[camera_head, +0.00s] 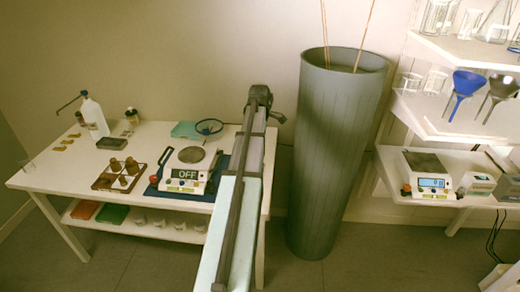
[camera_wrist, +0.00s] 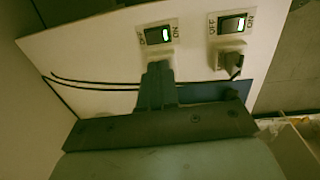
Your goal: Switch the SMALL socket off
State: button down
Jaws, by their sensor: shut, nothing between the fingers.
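Two socket plates show in the wrist view. The left one carries a rocker switch (camera_wrist: 158,35) with a green light, and the right one carries another rocker switch (camera_wrist: 231,25), also with a green light. OFF and ON labels flank each switch. I cannot read which socket is SMALL. My gripper (camera_wrist: 158,70) is shut and empty, with its fingertips just below the left switch in the picture. The fingers hide the lower part of the left plate. I cannot tell whether they touch it. The sockets are not distinguishable in the head view.
A plug (camera_wrist: 232,62) sits below the right switch, and dark cables (camera_wrist: 90,84) run left of my fingers. In the head view, a white table (camera_head: 45,178) holds bottles and a scale (camera_head: 188,178) reading OFF. A tall grey cylinder (camera_head: 330,150) stands right of my arm.

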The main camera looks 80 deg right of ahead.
jog(key=shift+r, duration=0.9)
jog(key=shift+d+r+h, duration=0.1)
jog(key=shift+h, duration=0.3)
jog(key=f, duration=0.4)
jog(key=d+f, duration=0.1)
jog(key=f, duration=0.4)
jog(key=d+f, duration=0.1)
jog(key=f, duration=0.4)
